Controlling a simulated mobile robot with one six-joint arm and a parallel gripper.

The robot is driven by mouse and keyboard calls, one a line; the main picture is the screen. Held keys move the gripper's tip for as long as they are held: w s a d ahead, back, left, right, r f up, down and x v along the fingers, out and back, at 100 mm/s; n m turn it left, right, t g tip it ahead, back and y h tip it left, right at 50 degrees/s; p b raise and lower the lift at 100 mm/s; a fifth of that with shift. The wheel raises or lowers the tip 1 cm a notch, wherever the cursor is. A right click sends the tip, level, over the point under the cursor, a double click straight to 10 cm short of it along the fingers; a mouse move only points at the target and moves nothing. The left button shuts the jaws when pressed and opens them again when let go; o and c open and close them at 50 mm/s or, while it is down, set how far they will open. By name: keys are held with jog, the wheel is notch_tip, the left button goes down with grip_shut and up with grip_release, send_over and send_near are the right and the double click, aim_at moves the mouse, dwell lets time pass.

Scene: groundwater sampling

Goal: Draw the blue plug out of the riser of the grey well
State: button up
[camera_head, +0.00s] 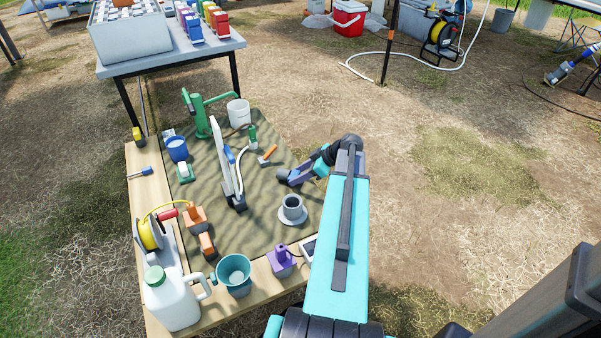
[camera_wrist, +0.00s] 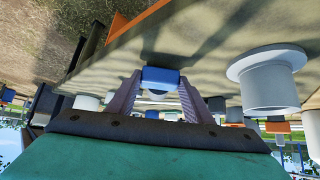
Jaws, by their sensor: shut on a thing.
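The grey well (camera_head: 292,210) stands on the sandy mat as a short grey riser on a round flange. Its top looks dark and open. In the wrist view, which is upside down, a pale grey flanged riser (camera_wrist: 272,88) stands to the right of my gripper (camera_wrist: 160,85), apart from it. My gripper is shut on the blue plug (camera_wrist: 160,74), which sits between the two fingertips, clear of the riser. In the head view my gripper is at the end of my teal arm, just above the well in the picture; the plug is not distinguishable there.
On the mat are a green hand pump (camera_head: 201,115), a white-and-blue upright piece (camera_head: 226,155) and an orange-handled tool (camera_head: 267,155). A purple block (camera_head: 281,262), a teal cup (camera_head: 234,274) and a white jug (camera_head: 172,298) line the near wooden edge. Open ground lies right.

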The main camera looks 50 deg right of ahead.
jog(key=shift+f, duration=0.15)
dwell(0.5)
jog(key=o, duration=1)
jog(key=shift+s, duration=0.1)
jog(key=p+v, duration=0.2)
jog(key=v, duration=1.1)
jog(key=shift+s+d+r+p, duration=0.1)
jog(key=shift+s+r+p, duration=0.05)
jog(key=shift+r+p, duration=0.2)
